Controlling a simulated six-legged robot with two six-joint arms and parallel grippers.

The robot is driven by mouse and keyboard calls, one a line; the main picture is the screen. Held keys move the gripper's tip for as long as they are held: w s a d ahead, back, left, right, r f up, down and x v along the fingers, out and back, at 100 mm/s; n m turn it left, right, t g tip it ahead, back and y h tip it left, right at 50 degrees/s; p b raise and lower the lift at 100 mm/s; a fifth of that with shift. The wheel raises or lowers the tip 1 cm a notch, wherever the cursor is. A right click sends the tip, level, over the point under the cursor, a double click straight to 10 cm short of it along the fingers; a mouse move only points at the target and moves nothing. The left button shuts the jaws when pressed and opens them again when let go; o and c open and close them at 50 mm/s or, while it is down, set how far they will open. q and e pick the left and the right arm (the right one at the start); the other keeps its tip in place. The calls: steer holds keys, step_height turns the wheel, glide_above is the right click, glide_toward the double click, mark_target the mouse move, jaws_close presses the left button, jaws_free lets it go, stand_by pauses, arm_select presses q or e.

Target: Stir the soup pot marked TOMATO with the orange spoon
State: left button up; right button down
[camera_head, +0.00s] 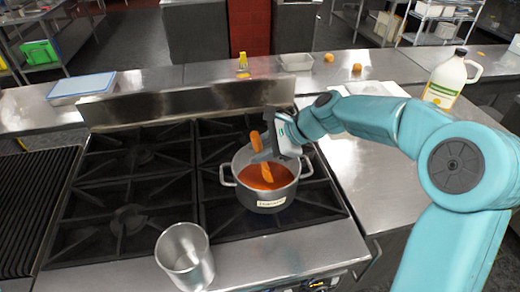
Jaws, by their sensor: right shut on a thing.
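A grey two-handled pot (265,205) stands on the right part of the black stove. Orange-red soup (281,175) shows inside it. A pale label with dark lettering is on its front, too small to read surely. My right gripper (265,157) is above the pot, shut on the orange spoon (256,141). The spoon is tilted, its upper end sticking up over the gripper and its lower end at the soup. My left gripper is not in view.
Free black grates (135,158) lie left of the pot. A white jug (447,78) stands on the right counter. A metal tray (296,62), a yellow bottle (243,62) and orange round items (357,68) are on the back counter.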

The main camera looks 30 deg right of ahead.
step_height(320, 180, up, 2)
steer(key=shift+d+r+p, duration=0.1)
steer(key=shift+r+p, duration=0.05)
steer(key=shift+p, duration=0.4)
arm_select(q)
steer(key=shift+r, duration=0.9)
arm_select(e)
step_height(320, 180, up, 12)
steer(key=shift+r, duration=0.15)
